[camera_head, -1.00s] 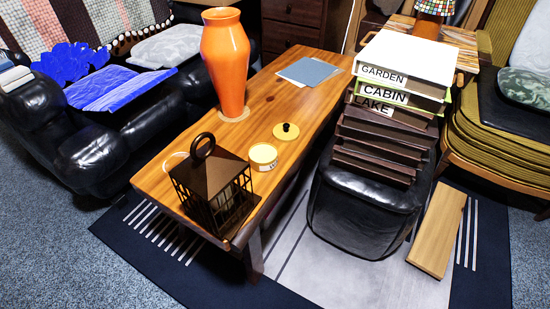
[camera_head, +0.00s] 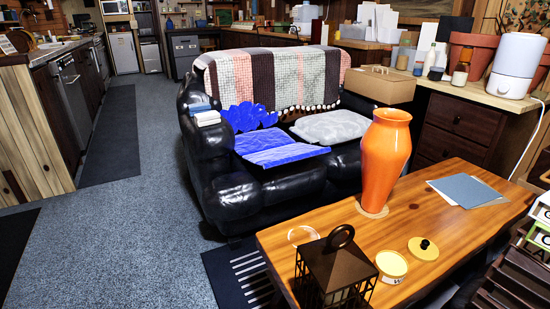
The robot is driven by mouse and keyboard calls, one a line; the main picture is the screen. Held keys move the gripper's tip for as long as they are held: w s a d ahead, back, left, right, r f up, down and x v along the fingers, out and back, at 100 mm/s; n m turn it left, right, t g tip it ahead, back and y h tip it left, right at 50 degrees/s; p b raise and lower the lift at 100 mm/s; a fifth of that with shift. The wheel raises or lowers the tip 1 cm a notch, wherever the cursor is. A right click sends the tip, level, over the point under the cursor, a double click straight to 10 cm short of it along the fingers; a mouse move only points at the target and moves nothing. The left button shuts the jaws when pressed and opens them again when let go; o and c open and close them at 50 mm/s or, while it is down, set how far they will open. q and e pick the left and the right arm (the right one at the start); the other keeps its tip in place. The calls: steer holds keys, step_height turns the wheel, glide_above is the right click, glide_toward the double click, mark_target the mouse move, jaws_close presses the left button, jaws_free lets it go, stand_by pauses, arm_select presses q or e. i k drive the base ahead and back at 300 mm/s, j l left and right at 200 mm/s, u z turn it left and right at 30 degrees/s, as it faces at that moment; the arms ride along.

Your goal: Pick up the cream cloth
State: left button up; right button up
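A small stack of folded cloths lies on the left armrest of the black sofa. It has a blue-grey cloth (camera_head: 199,106) and a pale, off-white cloth (camera_head: 207,118) at its near end. The pale one may be the cream cloth; it is too small to tell its exact shade. Neither of my grippers is in view.
The black sofa (camera_head: 240,205) holds a blue cushion (camera_head: 275,147), a grey cushion (camera_head: 330,126) and a striped throw (camera_head: 275,75). A wooden table (camera_head: 445,225) bears an orange vase (camera_head: 386,165) and a dark lantern (camera_head: 335,270). Carpet (camera_head: 135,230) left of the sofa is clear.

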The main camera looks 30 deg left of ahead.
mark_target(204, 119)
steer(key=u, duration=1.4)
steer(key=i+j+z, duration=0.1)
steer(key=z, duration=0.3)
steer(key=i+j+z, duration=0.1)
steer(key=z, duration=0.3)
steer(key=i+j+z, duration=0.2)
steer(key=z, duration=0.2)
steer(key=i+j+z, duration=0.15)
steer(key=j, duration=0.25)
steer(key=i+j+z, duration=0.1)
steer(key=j, duration=0.35)
steer(key=i+j+z, duration=0.15)
steer(key=j, duration=0.3)
steer(key=i+j+z, duration=0.15)
steer(key=j, duration=0.3)
steer(key=i+j+z, duration=0.1)
steer(key=j, duration=0.4)
